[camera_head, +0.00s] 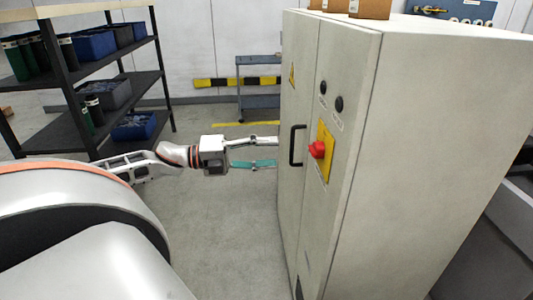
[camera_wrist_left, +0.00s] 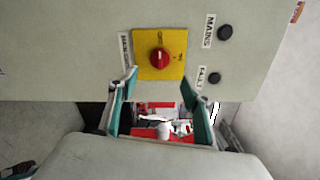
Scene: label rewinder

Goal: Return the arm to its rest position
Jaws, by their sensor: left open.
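My left arm comes in from the left in the head view. Its gripper (camera_head: 265,152) is open, with nothing between its fingers, near the front face of a grey electrical cabinet (camera_head: 430,130). I cannot tell from the head view whether a fingertip touches the cabinet. In the left wrist view the two teal-padded fingers (camera_wrist_left: 160,100) stand apart, just below a red rotary switch (camera_wrist_left: 159,61) on a yellow plate (camera_wrist_left: 144,42). The switch also shows in the head view (camera_head: 317,149). My right gripper is not in view.
A black door handle (camera_head: 297,145) is close to the fingers. Dark shelving (camera_head: 110,85) with blue bins stands at the back left. A blue-grey cart (camera_head: 258,82) stands behind. Cardboard boxes (camera_head: 370,8) sit on the cabinet. Grey floor (camera_head: 220,240) is clear before the cabinet.

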